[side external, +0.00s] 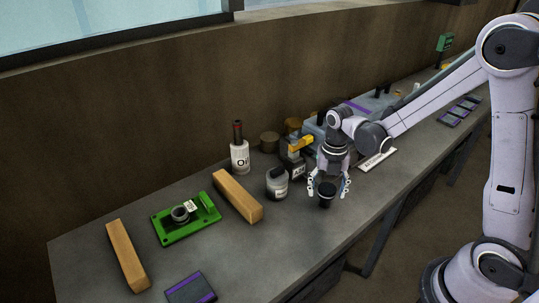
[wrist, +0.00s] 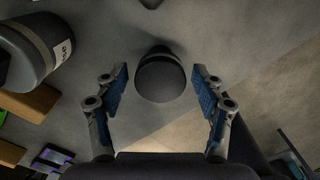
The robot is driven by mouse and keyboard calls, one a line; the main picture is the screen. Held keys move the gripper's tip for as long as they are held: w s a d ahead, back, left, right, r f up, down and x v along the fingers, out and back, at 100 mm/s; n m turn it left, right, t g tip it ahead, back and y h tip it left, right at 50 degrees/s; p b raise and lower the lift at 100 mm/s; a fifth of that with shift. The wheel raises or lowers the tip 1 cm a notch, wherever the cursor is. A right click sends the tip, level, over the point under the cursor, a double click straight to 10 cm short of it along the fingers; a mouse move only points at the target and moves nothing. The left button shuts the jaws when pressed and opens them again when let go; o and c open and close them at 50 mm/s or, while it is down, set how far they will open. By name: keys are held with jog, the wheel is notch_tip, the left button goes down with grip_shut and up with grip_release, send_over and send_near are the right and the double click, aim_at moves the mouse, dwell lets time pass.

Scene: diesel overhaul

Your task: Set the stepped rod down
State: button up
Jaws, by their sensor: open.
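The stepped rod (side external: 326,196) looks like a short dark cylinder at the bench's front part, below my gripper. In the wrist view the dark rod (wrist: 160,80) shows its round end towards the camera, with a narrower part behind it. My gripper (side external: 328,187) points down over it with its fingers spread. In the wrist view the blue finger pads (wrist: 160,88) stand to the left and right of the rod, with a visible gap on each side. The rod appears upright on the grey bench; its exact contact with the surface is hard to see.
A grey jar with a dark lid (side external: 277,184) stands close left of my gripper. Behind are a white bottle (side external: 240,156) and a yellow-topped device (side external: 297,150). Wooden bars (side external: 237,195) flank a green plate (side external: 185,222) further left. The bench's front edge is near.

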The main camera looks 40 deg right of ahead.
aim_at(328, 189)
notch_tip(328, 189, up, 10)
jog(key=shift+f, duration=0.2)
jog(key=s+a+r+m+t, duration=0.2)
jog(key=s+m+t, duration=0.1)
jog(key=m, duration=1)
jog(key=s+a+r+m+t, duration=0.2)
jog(key=s+r+m+t, duration=0.1)
jog(key=m, duration=1.1)
jog(key=s+t, duration=0.1)
jog(key=s, duration=0.1)
jog(key=shift+s, duration=0.35)
jog(key=shift+r, duration=0.1)
